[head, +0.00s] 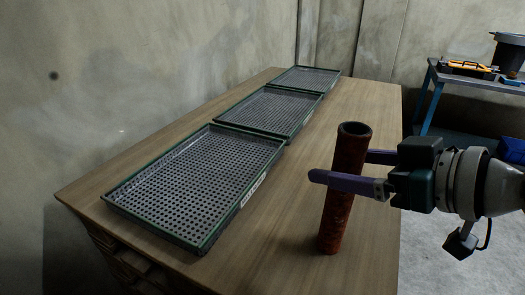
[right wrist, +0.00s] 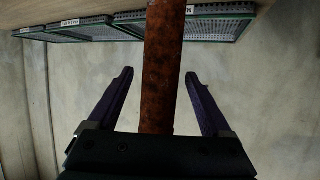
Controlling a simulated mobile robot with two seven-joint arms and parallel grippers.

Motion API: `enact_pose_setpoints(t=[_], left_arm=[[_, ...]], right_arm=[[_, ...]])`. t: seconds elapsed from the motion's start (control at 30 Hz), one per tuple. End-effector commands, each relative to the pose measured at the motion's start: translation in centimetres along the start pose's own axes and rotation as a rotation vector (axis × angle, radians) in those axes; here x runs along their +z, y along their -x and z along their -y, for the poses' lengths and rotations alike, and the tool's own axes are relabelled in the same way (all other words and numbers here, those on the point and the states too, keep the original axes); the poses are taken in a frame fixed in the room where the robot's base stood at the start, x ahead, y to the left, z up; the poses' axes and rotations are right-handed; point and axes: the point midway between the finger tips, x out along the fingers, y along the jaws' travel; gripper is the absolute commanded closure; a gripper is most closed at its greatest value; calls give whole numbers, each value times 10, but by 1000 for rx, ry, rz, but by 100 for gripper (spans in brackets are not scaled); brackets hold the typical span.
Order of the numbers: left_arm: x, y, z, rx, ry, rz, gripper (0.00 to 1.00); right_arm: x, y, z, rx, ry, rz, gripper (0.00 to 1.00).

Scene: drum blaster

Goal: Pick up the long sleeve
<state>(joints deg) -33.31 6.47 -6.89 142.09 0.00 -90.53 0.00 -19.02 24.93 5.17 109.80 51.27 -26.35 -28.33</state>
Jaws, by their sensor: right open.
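The long sleeve (head: 343,205) is a rusty red-brown tube with a dark open top. It stands on the wooden table, leaning slightly in the head view, right of the trays. My right gripper (head: 340,168) reaches in from the right at the sleeve's upper half. Its purple fingers are open, one in front of the sleeve and one behind it. In the right wrist view the sleeve (right wrist: 162,70) runs between the two spread fingers (right wrist: 160,95), with a gap on each side. My left gripper is not in view.
Several perforated metal trays with green rims line the table's left side; the nearest (head: 200,180) looks empty. The wooden table (head: 290,225) is bare around the sleeve. A blue-legged bench (head: 480,78) with an orange-black case (head: 468,68) and a bucket stands at the back right.

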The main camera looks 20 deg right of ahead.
Motion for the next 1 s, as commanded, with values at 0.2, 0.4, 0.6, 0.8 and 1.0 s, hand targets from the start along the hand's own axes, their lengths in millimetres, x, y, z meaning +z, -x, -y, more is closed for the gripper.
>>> enact_pose_setpoints(t=[0.2, 0.4, 0.6, 0.8, 1.0], left_arm=[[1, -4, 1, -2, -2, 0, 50], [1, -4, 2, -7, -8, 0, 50], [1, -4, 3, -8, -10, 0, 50], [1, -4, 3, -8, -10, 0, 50], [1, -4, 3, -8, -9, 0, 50]], right_arm=[[0, -26, 0, 1, -1, 0, 17], [-1, -28, 0, 0, 2, 1, 17], [-1, -28, 0, 0, 1, 1, 31], [-1, -28, 0, 0, 1, 1, 54], [-1, -28, 0, 0, 1, 1, 76]])
